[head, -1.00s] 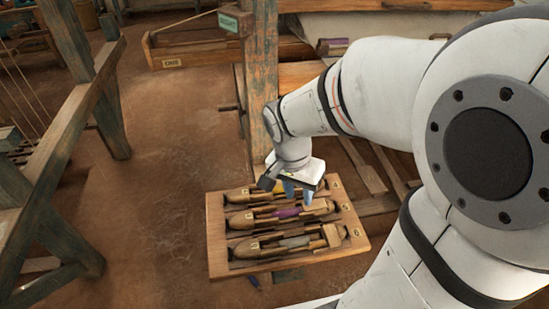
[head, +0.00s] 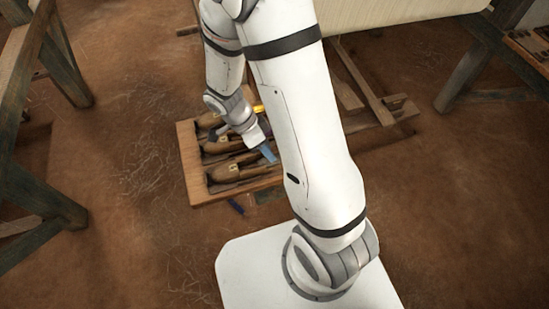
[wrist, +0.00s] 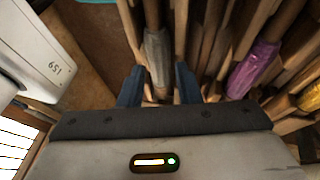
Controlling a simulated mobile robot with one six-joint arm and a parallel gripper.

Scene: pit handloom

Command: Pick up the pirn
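A grey pirn (wrist: 157,55) lies in a wooden shuttle in the wrist view. My gripper (wrist: 158,86) is open, with one blue fingertip on each side of the grey pirn and a small gap to each finger. A purple pirn (wrist: 253,68) lies to the right, and part of a yellow pirn (wrist: 312,97) shows at the right edge. In the head view my gripper (head: 268,153) is low over the front shuttle (head: 236,171).
The shuttles sit in a wooden tray (head: 190,165), whose right part my arm covers. Loom posts (head: 62,50) stand at the left, and beams (head: 362,80) lie behind. The brown floor (head: 130,150) left of the tray is open.

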